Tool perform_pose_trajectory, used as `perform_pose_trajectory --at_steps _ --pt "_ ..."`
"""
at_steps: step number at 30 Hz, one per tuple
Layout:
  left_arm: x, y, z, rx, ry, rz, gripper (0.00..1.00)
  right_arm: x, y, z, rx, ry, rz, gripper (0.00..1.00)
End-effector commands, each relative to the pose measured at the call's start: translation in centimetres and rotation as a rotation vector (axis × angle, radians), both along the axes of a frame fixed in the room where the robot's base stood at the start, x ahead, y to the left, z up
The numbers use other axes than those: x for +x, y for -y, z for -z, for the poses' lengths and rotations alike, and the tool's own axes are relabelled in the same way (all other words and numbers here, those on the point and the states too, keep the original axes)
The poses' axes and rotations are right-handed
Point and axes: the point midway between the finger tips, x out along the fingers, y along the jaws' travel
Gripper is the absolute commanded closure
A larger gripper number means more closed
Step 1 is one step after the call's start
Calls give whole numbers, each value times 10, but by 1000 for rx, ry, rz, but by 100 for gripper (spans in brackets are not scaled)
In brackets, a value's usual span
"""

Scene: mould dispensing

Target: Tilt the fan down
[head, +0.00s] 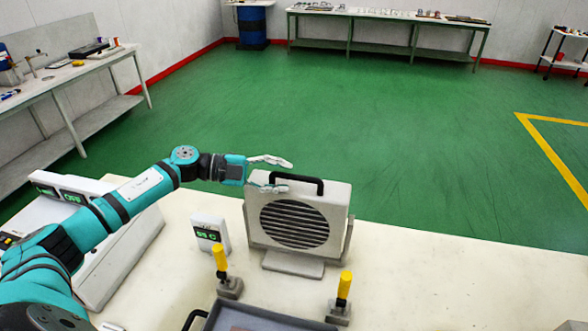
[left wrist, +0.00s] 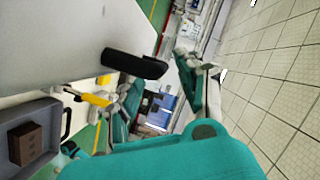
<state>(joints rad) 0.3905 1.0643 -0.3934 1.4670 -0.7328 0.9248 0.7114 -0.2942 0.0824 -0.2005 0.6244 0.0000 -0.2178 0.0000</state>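The fan (head: 295,225) is a pale grey box with a dark round grille and a black handle (head: 297,180) on top. It sits in a bracket on the cream table and stands roughly upright. In the left wrist view the fan's housing (left wrist: 70,40) and handle (left wrist: 135,63) are close to the camera. My right gripper is not seen.
A small display box (head: 210,232) stands left of the fan. Two yellow-handled clamps (head: 221,260) (head: 344,288) and a grey tray (head: 212,322) are in front. A larger control unit (head: 125,262) is at the left. The table's right side is clear.

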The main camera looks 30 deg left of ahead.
Motion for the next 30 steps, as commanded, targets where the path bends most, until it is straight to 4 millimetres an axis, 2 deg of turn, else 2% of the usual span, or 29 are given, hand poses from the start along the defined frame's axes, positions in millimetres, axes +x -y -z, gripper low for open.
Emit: perform_pose_trajectory --at_steps 1,6,18,27,30 --pt "5 9 -3 -4 2 1 62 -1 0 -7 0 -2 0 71" --pt "16 24 4 -2 0 0 62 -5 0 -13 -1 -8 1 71" --pt "20 30 8 1 0 -1 62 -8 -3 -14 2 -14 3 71" --pt "19 30 8 1 0 -1 100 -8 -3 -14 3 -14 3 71" --pt "19 30 8 1 0 -1 100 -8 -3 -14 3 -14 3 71"
